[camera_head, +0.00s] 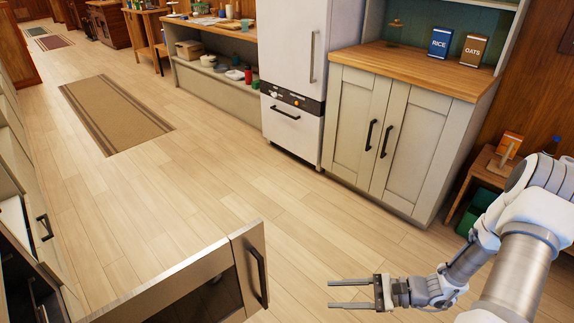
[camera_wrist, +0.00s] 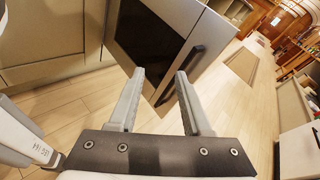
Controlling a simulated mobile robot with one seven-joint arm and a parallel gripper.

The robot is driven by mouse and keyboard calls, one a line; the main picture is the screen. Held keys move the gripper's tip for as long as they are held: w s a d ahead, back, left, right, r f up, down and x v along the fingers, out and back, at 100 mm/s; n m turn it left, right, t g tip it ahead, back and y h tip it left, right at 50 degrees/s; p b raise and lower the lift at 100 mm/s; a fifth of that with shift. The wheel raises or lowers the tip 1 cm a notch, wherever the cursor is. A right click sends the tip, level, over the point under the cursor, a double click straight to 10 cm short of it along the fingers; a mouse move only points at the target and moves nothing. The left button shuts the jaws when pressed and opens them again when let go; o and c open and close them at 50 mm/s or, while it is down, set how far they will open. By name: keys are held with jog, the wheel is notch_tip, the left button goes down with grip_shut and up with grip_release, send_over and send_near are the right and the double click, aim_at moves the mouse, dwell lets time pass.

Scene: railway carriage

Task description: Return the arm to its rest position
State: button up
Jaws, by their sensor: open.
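My gripper (camera_head: 349,294) is at the lower middle right of the head view, at the end of my arm, which reaches in from the right edge. Its two fingers are apart with nothing between them. In the wrist view the open gripper (camera_wrist: 160,88) points toward a steel-framed door with a dark glass panel (camera_wrist: 150,40) and a dark handle (camera_wrist: 186,72). In the head view this open door (camera_head: 195,285) stands just left of my gripper, with a gap between the fingertips and its handle (camera_head: 258,277).
A pale cupboard (camera_head: 405,145) with a wooden top bears a blue RICE box (camera_head: 440,40) and a brown OATS box (camera_head: 474,49). A white fridge (camera_head: 290,75) stands beside it. A small side table (camera_head: 480,178) is near my arm. The floor with a brown rug (camera_head: 115,113) is mostly clear.

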jog(key=s+r+n+t+h+p, duration=0.1)
jog(key=s+r+n+h+p, duration=0.2)
jog(key=r, duration=1.2)
jog(key=s+d+r+n+t+h+p, duration=0.1)
jog(key=s+r+n+h+p, duration=0.2)
jog(key=r, duration=1.3)
jog(key=s+r+n+t+h+p, duration=0.1)
jog(key=s+r+n+h+p, duration=0.3)
jog(key=r, duration=1.2)
jog(key=n+h+p, duration=0.4)
jog(key=n, duration=0.2)
jog(key=shift+d+t+h, duration=0.2)
jog(key=shift+t+h, duration=0.1)
jog(key=shift+h, duration=0.1)
jog(key=shift+a, duration=0.2)
